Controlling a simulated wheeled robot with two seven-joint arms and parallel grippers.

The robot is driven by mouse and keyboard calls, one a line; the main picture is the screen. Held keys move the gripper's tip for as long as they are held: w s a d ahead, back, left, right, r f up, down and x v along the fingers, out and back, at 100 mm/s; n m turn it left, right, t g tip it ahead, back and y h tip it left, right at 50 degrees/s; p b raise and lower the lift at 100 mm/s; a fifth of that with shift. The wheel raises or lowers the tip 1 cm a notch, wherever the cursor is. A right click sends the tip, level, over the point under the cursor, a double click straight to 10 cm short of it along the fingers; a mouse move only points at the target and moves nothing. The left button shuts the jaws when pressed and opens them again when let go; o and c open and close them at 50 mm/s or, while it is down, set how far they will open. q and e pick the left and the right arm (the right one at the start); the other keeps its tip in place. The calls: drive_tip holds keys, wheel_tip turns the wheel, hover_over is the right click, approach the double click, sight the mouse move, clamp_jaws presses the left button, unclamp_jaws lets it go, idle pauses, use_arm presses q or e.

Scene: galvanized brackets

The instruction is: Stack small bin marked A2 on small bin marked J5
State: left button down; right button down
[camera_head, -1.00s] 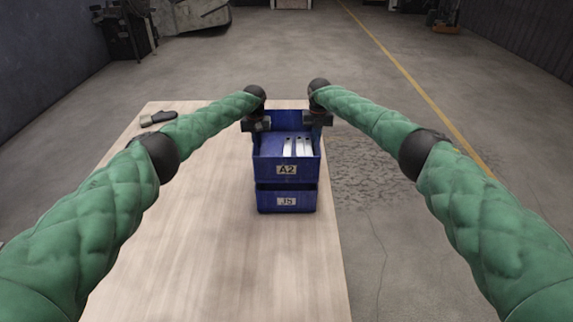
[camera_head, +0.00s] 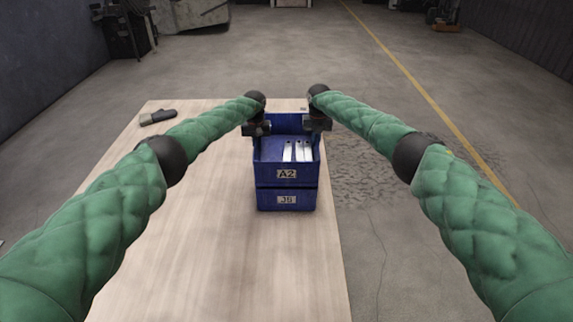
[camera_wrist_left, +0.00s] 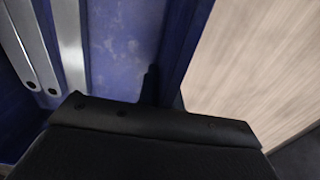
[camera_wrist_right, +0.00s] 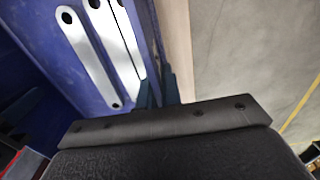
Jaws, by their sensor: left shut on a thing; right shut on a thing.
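The blue bin marked A2 (camera_head: 286,174) sits directly over the blue bin marked J5 (camera_head: 286,200), lined up with it, with only a thin dark line between them in the head view. I cannot tell whether it rests fully on it. Metal brackets lie inside bin A2; they also show in the left wrist view (camera_wrist_left: 70,45) and the right wrist view (camera_wrist_right: 90,55). My left gripper (camera_head: 258,128) is shut on the left wall of bin A2. My right gripper (camera_head: 316,126) is shut on its right wall. The inside of bin J5 is hidden.
The bins stand on a light wooden table (camera_head: 200,240), near its right edge. A dark glove-like object (camera_head: 158,117) lies at the table's far left. The table to the left of and in front of the bins is clear.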

use_arm(q)
drive_tip(key=shift+f, duration=0.6)
use_arm(e)
drive_tip(key=shift+f, duration=0.6)
use_arm(q)
drive_tip(key=c, duration=1.9)
unclamp_jaws()
drive_tip(key=shift+f, duration=0.15)
drive_tip(key=shift+c, duration=0.2)
use_arm(e)
drive_tip(key=c, duration=1.9)
unclamp_jaws()
drive_tip(key=shift+f, duration=0.15)
drive_tip(key=shift+c, duration=0.2)
use_arm(q)
drive_tip(key=o, duration=0.4)
drive_tip(key=shift+c, duration=0.2)
use_arm(e)
drive_tip(key=o, duration=0.4)
drive_tip(key=shift+c, duration=0.2)
use_arm(q)
drive_tip(key=shift+s, duration=0.1)
use_arm(e)
drive_tip(key=shift+s, duration=0.1)
use_arm(q)
wheel_tip(320, 180, up, 12)
drive_tip(key=shift+f, duration=0.1)
use_arm(e)
wheel_tip(320, 180, up, 12)
drive_tip(key=shift+r, duration=0.1)
